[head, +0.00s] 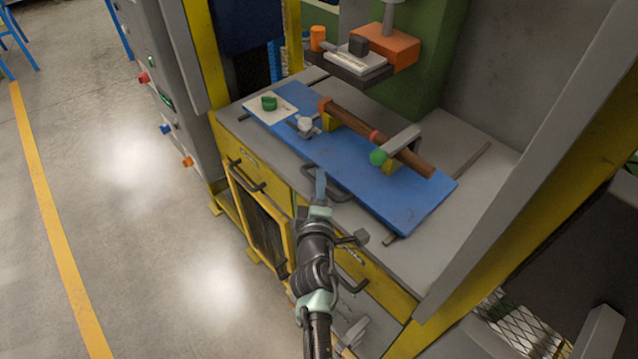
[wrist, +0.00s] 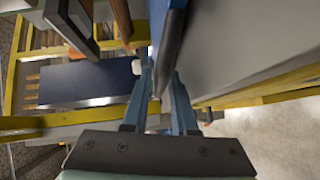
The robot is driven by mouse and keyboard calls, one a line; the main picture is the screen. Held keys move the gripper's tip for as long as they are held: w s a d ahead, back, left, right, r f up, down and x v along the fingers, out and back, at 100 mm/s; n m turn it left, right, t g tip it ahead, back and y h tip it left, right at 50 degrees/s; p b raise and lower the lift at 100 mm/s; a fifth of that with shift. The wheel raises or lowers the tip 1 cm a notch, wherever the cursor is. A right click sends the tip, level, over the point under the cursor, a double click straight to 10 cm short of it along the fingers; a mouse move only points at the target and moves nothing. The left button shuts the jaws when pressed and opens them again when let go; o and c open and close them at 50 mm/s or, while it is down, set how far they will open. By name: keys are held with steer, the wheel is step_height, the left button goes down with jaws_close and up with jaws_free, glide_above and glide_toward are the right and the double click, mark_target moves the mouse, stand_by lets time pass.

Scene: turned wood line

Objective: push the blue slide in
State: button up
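The blue slide (head: 405,205) is a long flat board lying on the grey bench top, with its front edge towards me. A dark bar handle (head: 345,194) runs along its front edge. My gripper (head: 320,180) is at the left part of this handle. In the wrist view, the slide's blue edge (wrist: 156,18) and the dark handle (wrist: 171,48) come down towards my two blue fingers (wrist: 163,88). The handle's end appears between the fingertips, which stand a little apart. I cannot tell whether they press on it.
An orange press head (head: 388,46) hangs behind. Yellow posts flank the bench.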

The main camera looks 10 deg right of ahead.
steer(key=shift+o, duration=1.2)
steer(key=shift+s+a+f, duration=0.1)
steer(key=shift+f, duration=0.1)
